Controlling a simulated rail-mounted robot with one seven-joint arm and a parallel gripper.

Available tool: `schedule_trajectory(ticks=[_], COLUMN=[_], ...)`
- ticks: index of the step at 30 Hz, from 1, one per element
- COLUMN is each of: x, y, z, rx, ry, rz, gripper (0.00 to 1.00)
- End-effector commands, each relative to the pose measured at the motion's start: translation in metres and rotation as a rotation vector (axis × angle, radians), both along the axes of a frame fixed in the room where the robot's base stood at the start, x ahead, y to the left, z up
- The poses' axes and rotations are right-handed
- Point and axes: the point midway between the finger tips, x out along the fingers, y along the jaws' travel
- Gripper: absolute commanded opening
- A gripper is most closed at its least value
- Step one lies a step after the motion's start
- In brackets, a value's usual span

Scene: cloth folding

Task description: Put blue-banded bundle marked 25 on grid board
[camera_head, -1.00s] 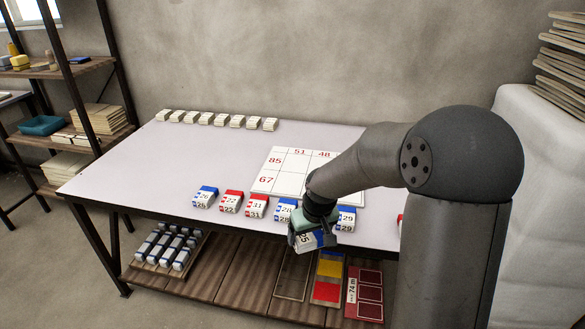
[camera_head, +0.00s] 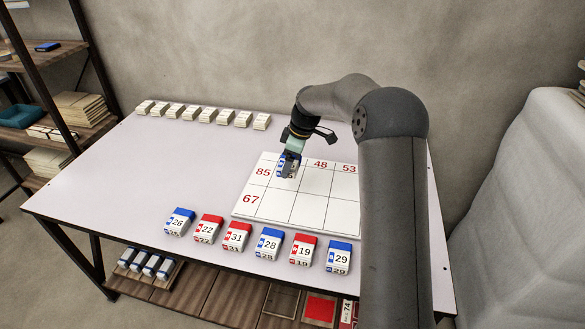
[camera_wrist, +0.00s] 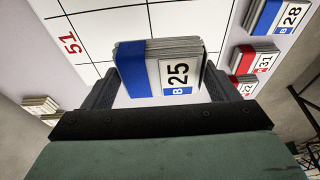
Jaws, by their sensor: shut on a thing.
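My gripper (camera_head: 289,163) is shut on a cloth bundle with a blue band and a white label marked 25, which fills the jaws in the wrist view (camera_wrist: 164,70). In the head view the bundle (camera_head: 286,168) is over the upper left part of the white grid board (camera_head: 310,213), near the 85 row and the column left of 48. I cannot tell whether it touches the board. The board has red numbers 85 and 67 on its left side and 48 and 53 along its top; 51 shows in the wrist view.
A front row of blue- and red-banded bundles, including 26 (camera_head: 179,222), 28 (camera_head: 268,244) and 29 (camera_head: 338,257), stands near the table's front edge. Several plain pale bundles (camera_head: 207,115) line the back. The table's left middle (camera_head: 130,165) is clear.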

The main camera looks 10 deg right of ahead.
Motion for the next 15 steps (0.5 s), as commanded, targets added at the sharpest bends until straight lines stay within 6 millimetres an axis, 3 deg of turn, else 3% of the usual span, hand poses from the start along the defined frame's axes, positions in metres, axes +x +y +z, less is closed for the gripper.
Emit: schedule_trajectory(ticks=[3, 6, 11, 15], x=[0.031, 0.049, 0.070, 0.079], y=[-0.002, -0.005, -0.007, -0.008], z=[-0.013, -0.032, -0.058, -0.067], rx=[0.001, 0.001, 0.000, 0.000], ry=[0.002, 0.004, 0.002, -0.001], rz=[0.001, -0.001, -0.001, -0.001], gripper=[0.58, 0.58, 0.58, 0.58])
